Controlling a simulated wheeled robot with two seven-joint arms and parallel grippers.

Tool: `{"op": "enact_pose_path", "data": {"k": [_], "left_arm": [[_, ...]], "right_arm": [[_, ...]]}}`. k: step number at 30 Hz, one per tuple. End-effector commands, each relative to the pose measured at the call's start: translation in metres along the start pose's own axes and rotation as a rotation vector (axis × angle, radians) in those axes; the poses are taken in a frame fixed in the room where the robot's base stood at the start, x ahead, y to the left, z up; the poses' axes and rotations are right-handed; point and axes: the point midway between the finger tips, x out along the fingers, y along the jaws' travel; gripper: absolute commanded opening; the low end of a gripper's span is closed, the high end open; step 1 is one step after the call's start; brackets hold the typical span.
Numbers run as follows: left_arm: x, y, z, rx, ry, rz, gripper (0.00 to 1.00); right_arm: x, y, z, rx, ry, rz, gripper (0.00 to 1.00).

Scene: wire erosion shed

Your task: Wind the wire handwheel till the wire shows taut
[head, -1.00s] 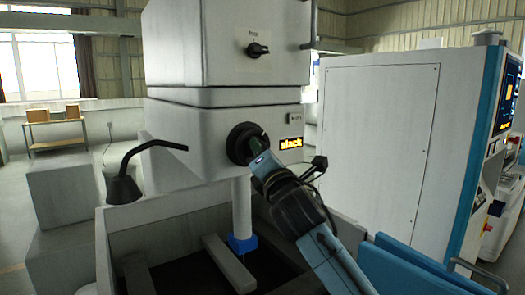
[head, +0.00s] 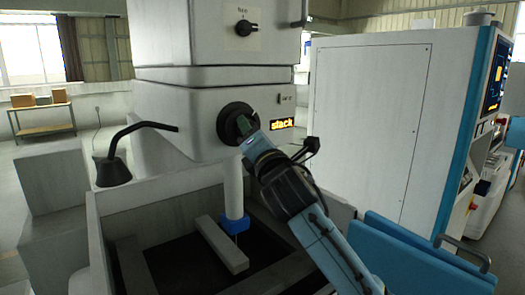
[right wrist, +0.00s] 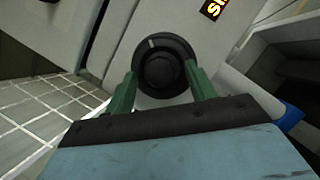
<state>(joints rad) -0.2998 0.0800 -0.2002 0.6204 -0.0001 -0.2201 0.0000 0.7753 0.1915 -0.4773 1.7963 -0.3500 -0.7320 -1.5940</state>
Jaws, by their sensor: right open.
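The black round handwheel (head: 233,113) is on the front of the grey machine head. It also shows in the right wrist view (right wrist: 164,50), with a pale mark near its top left and a round hub in the middle. My right gripper (head: 245,128) reaches up to it from the lower right. In the right wrist view its two green fingers (right wrist: 162,88) are open, one on each side of the hub; I cannot tell whether they touch it. The lit display (head: 282,124) beside the wheel reads "slack" in orange. My left gripper is not in view.
Below the head, a white column with a blue end (head: 234,223) hangs over a walled tank (head: 120,200). A black knob (head: 246,28) is above. A large white cabinet (head: 365,125) stands to the right.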

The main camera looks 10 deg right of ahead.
Motion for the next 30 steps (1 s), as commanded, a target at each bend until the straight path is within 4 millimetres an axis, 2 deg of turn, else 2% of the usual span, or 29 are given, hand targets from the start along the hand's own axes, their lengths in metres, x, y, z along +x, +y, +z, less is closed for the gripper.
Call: {"op": "enact_pose_path", "data": {"k": [18, 24, 30], "left_arm": [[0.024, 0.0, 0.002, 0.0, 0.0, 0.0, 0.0], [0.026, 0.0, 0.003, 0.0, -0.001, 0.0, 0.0], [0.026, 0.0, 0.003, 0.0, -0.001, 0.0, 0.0]], "right_arm": [[-0.108, -0.001, -0.002, 0.0, 0.003, 0.001, 0.55], [-0.125, -0.001, -0.001, 0.0, 0.002, 0.0, 0.55], [-0.128, 0.0, -0.001, 0.001, 0.002, 0.0, 0.55]]}}
